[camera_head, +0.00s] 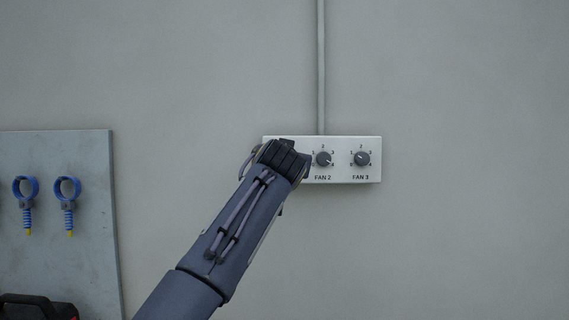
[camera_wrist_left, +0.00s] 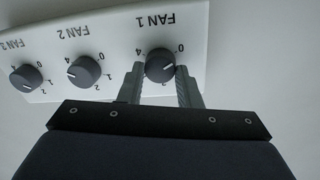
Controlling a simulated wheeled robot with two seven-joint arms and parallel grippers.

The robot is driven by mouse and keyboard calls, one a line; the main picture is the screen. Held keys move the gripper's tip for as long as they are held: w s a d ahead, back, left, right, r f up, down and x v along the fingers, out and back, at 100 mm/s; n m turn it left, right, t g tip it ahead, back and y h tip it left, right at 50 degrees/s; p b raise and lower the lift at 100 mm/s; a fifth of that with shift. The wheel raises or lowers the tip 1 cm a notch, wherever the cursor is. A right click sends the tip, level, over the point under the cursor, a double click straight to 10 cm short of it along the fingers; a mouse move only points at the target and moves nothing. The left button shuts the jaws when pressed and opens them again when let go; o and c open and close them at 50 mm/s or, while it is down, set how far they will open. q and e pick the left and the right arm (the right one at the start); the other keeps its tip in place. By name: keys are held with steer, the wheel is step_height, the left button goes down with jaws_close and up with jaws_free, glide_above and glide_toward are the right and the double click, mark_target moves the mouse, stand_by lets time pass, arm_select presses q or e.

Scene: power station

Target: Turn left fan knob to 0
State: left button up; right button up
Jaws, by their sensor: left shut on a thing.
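The white fan control panel (camera_head: 374,142) is fixed to the wall in the head view. It also shows upside down in the left wrist view (camera_wrist_left: 112,32). The left knob, labelled FAN 1 (camera_wrist_left: 160,62), is dark grey and round with a white pointer line. My left gripper (camera_wrist_left: 159,71) has one finger on each side of this knob and is shut on it. Printed numbers, including 0 and 4, show around the knob. In the head view my left arm's wrist hides the FAN 1 knob and the fingers. My right gripper is not in view.
The FAN 2 knob (camera_head: 323,159) and the FAN 3 knob (camera_head: 361,159) stand to the right on the panel. A grey conduit (camera_head: 321,70) rises above it. A grey board (camera_head: 65,150) with blue ring-handled tools (camera_head: 67,190) is at left. The wall at right is bare.

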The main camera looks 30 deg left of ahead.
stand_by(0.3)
arm_select(q)
steer(key=o, duration=1)
steer(key=b+v, duration=0.3)
steer(key=v, duration=0.4)
steer(key=shift+s+d+f, duration=0.1)
steer(key=shift+s+d, duration=0.1)
steer(key=shift+s, duration=0.15)
